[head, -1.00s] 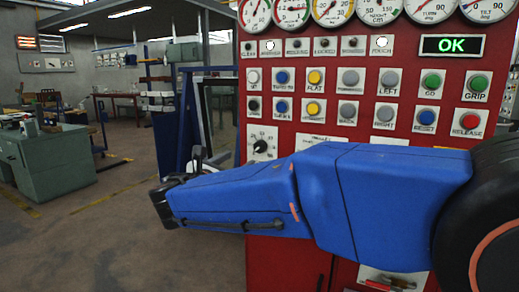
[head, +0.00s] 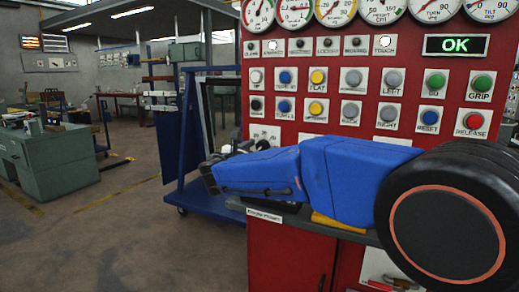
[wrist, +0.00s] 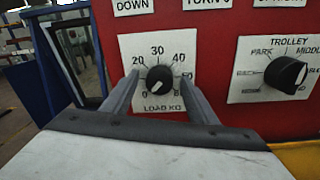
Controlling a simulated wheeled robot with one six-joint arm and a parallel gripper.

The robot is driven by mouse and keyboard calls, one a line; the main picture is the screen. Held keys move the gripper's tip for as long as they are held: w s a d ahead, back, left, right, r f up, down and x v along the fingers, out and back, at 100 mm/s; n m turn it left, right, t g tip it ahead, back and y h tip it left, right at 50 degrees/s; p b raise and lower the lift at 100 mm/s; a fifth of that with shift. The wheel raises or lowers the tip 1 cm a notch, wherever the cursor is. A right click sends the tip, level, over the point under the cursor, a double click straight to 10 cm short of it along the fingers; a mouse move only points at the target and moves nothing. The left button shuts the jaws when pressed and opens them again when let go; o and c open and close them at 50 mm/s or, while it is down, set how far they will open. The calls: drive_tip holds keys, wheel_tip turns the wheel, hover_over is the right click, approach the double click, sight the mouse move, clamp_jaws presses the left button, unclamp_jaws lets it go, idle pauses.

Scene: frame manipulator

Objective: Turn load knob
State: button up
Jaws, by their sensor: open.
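The load knob (wrist: 160,79) is a small black dial on a white plate marked LOAD KG, seen in the wrist view. A pale mark shows on its lower part, seemingly toward the low end of the scale. My gripper (wrist: 160,82) is open. Its two grey fingers reach toward the panel, one on each side of the knob, with gaps between them and the knob. I cannot tell how far the fingertips are from the panel.
A larger black trolley knob (wrist: 285,73) sits right of the load knob. Rows of labelled buttons and gauges fill the red panel (head: 300,75) above. A grey ledge (head: 238,203) juts out below. A blue frame trolley (head: 178,195) stands left of the panel.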

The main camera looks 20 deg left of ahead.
drive_tip(key=shift+w, duration=0.1)
drive_tip(key=c, duration=1.1)
drive_tip(key=shift+o, duration=0.2)
drive_tip(key=shift+m, duration=0.4)
drive_tip(key=m, duration=0.4)
drive_tip(key=shift+f+m, duration=0.1)
drive_tip(key=shift+m, duration=0.3)
drive_tip(key=shift+a+f+m+h, duration=0.15)
drive_tip(key=shift+m+h, duration=0.1)
drive_tip(key=shift+m, duration=3.4)
drive_tip(key=shift+d+f+m+h, duration=0.1)
drive_tip(key=shift+f+m+h, duration=0.1)
drive_tip(key=shift+m, duration=3.4)
drive_tip(key=shift+a+f+m+h, duration=0.1)
drive_tip(key=shift+m+h, duration=0.15)
drive_tip(key=shift+m, duration=3.4)
